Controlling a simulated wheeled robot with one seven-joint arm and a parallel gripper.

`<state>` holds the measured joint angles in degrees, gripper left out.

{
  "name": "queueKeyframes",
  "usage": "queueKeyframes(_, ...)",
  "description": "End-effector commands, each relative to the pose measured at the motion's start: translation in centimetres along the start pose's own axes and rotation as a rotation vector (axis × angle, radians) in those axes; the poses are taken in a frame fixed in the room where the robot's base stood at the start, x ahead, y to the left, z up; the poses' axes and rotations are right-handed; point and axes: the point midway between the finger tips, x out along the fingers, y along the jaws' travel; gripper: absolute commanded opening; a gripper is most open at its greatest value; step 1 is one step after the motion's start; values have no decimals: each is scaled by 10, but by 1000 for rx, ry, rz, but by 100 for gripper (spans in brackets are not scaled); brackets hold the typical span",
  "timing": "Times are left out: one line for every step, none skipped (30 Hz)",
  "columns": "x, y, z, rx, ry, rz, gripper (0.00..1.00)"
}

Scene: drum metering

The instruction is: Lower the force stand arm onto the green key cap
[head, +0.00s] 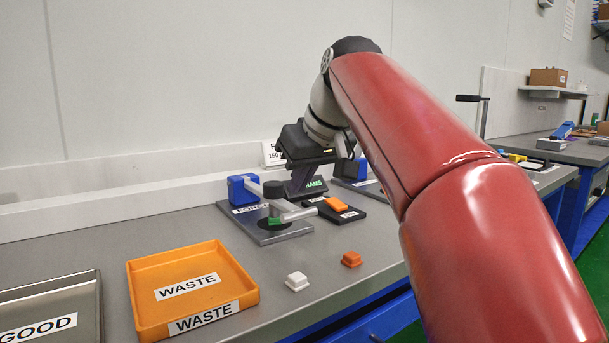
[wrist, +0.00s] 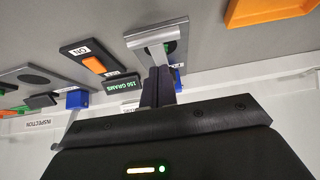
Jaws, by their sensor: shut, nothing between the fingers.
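The force stand has a grey base plate (head: 287,234), a blue block (head: 241,189) at its back and a metal arm with a black cylinder (head: 273,188). The green key cap (head: 275,221) sits on the plate below the cylinder; I cannot tell whether they touch. The arm's pale crossbar (head: 299,214) points right, and it also shows in the wrist view (wrist: 155,35). My gripper (head: 300,190) is shut and empty, fingers pointing down just behind the crossbar. In the wrist view its dark fingertips (wrist: 157,70) are close to the metal arm; contact is unclear.
A display reading grams (head: 315,183) stands behind the gripper. A dark plate with an orange switch (head: 337,204) lies to the right. An orange waste tray (head: 137,300), a metal good tray (head: 92,305), a white cap (head: 296,282) and an orange cap (head: 351,259) are in front.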

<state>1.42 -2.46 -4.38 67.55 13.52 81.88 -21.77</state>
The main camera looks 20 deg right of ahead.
Motion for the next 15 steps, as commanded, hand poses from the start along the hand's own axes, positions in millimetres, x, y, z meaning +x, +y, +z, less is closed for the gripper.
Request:
queueKeyframes(-14, -2, -13, -1, 2, 0, 0)
queueKeyframes(-19, -1, -12, -1, 6, 2, 0)
queueKeyframes(-28, -1, -11, 0, 9, 4, 0)
queueKeyframes(-36, 0, -11, 0, 10, 4, 0)
queueKeyframes(-43, 0, -11, 0, 10, 4, 0)
queueKeyframes(-53, 0, -11, 0, 10, 5, 0)
queueKeyframes(-59, 0, -11, 0, 9, 4, 0)
queueKeyframes(-66, 0, -12, 0, 10, 5, 0)
queueKeyframes(-74, 0, -12, -1, 9, 4, 0)
queueKeyframes(-79, 0, -12, -1, 10, 4, 0)
queueKeyframes(-84, -1, -12, -1, 10, 4, 0)
queueKeyframes(-90, -1, -12, -1, 9, 3, 0)
queueKeyframes(-93, 0, -12, -1, 10, 3, 0)
queueKeyframes(-96, -1, -12, -1, 9, 3, 0)
queueKeyframes(-100, -1, -12, -1, 9, 2, 0)
